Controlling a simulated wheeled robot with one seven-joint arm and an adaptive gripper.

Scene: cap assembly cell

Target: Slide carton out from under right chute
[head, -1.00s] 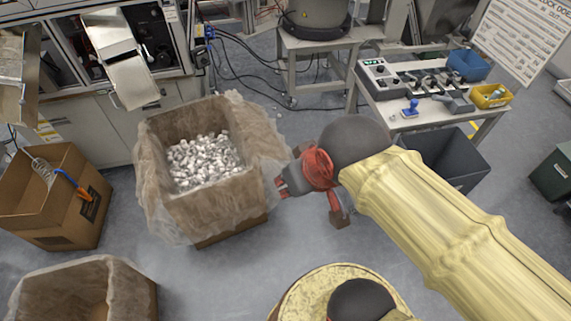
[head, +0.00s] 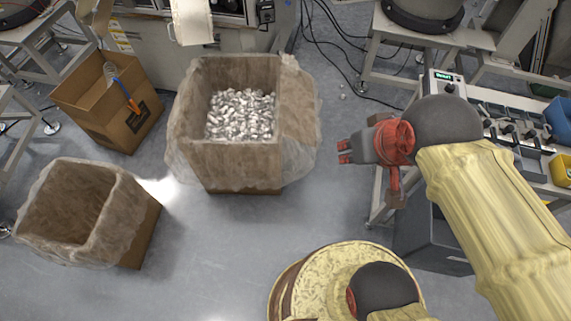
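The carton (head: 235,165) is brown cardboard with a clear crumpled liner over its rim. It is partly filled with shiny metal caps (head: 240,115) and stands on the floor before the machine. The metal chute (head: 192,22) ends at the top of the head view, above the carton's far left side. My gripper (head: 344,151) is to the right of the carton, with its red tips toward the liner. A small gap shows between them in the picture, and no contact is visible. I cannot tell the finger opening from this angle.
An empty lined carton (head: 125,235) stands at the lower left. An open cardboard box (head: 118,122) with a coiled hose and blue-orange tool is behind it. A grey bin (head: 425,240) and a bench (head: 535,165) are on the right.

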